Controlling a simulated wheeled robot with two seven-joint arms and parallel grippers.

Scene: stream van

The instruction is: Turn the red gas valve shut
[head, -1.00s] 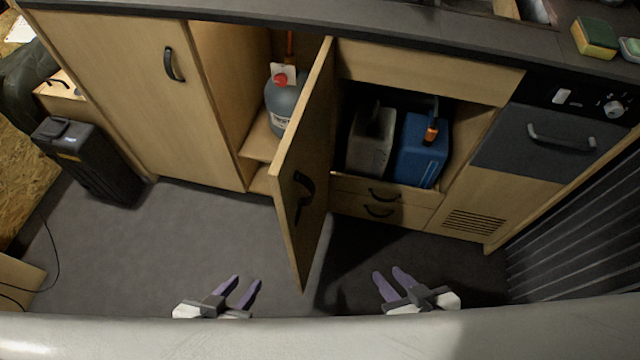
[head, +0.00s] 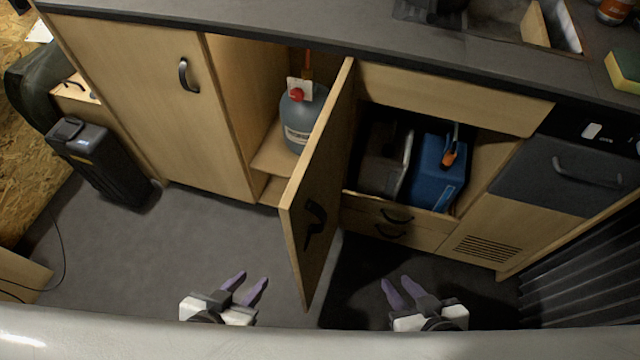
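The red gas valve (head: 297,95) sits on top of a grey gas bottle (head: 299,122) inside an open cupboard. A white tag is behind the valve. The open cupboard door (head: 318,185) stands out toward me and hides the bottle's right side. My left gripper (head: 251,279) is open and empty, low over the floor to the left of the door and well short of the bottle. My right gripper (head: 395,285) is open and empty, to the right of the door.
A grey canister (head: 385,165) and a blue canister (head: 437,168) stand in the open compartment right of the door. A black box (head: 98,160) stands on the floor at the left. The floor (head: 200,235) before the left cupboard is clear. A dark counter runs above.

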